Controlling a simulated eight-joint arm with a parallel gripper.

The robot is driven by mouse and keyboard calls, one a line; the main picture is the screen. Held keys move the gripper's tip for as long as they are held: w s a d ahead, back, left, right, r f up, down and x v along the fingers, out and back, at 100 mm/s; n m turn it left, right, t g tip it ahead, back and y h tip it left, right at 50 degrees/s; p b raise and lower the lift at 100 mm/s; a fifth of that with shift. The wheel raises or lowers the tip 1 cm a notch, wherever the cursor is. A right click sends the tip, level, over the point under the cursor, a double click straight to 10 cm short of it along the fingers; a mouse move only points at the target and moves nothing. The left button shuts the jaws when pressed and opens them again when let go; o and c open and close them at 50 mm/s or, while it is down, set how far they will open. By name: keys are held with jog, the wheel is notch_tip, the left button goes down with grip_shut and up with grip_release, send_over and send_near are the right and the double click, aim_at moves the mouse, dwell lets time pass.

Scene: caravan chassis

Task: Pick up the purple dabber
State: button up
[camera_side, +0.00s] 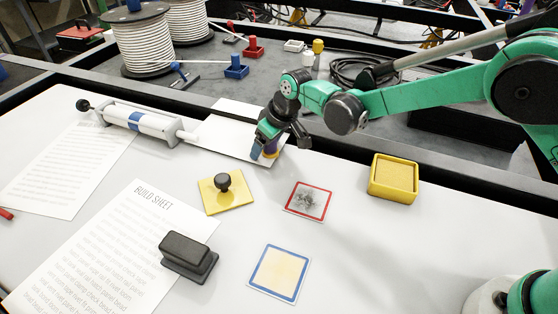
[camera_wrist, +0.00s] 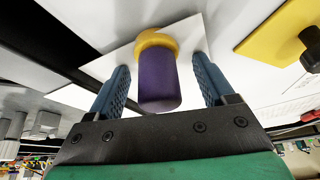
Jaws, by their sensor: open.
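The purple dabber (camera_wrist: 158,82) stands between my gripper's two blue fingers in the wrist view, a purple cylinder with a yellow-orange end. Gaps show between it and both fingers. In the side view my gripper (camera_side: 265,152) is low over the table's back edge, and the dabber (camera_side: 271,151) is mostly hidden behind its fingers. In the wrist view my gripper (camera_wrist: 162,85) is open, with one finger on each side of the dabber. A white sheet (camera_side: 225,136) lies under and beside the dabber.
A yellow plate with a black knob (camera_side: 228,203), a red-edged card (camera_side: 308,201), a blue-edged card (camera_side: 279,273), a black-handled stamp (camera_side: 188,257) and a yellow box (camera_side: 394,178) stand nearby. A white roller device (camera_side: 145,121) is at left. Clear table lies around the cards.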

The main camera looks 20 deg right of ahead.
jog(key=shift+f, duration=0.1)
grip_shut()
dwell(0.4)
notch_tip(320, 180, up, 20)
dwell(0.4)
jog(key=c, duration=0.8)
grip_release()
grip_shut()
